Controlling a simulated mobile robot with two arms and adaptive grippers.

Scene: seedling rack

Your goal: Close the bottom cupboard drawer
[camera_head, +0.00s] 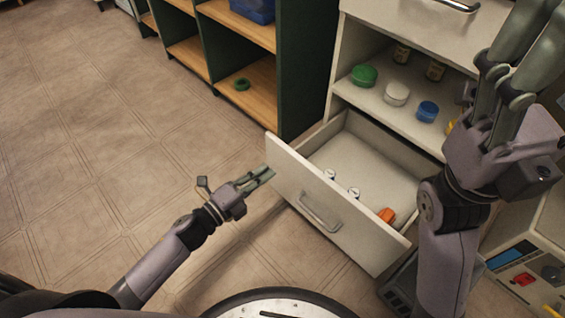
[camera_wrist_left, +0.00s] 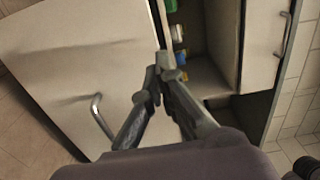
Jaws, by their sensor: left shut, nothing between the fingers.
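The bottom cupboard drawer (camera_head: 345,205) is pulled well out of the white cupboard (camera_head: 345,60). Its pale front panel with a metal handle (camera_head: 320,213) faces down-left in the head view. In the left wrist view the drawer front (camera_wrist_left: 85,70) fills the left side, with its handle (camera_wrist_left: 100,115) below. My left gripper (camera_head: 270,174) is shut and empty at the left end of the drawer front. Its fingertips (camera_wrist_left: 163,68) lie close to the panel edge; contact cannot be told. My right gripper (camera_head: 535,25) is raised before the cupboard's right side, its tips at the picture's edge.
Two small white-topped items (camera_head: 354,192) and an orange item (camera_head: 387,215) lie in the drawer. The shelf above holds jars with green (camera_head: 364,75), white and blue (camera_head: 428,110) lids. A green-sided shelf unit (camera_head: 305,70) stands left of the cupboard. The floor at left is clear.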

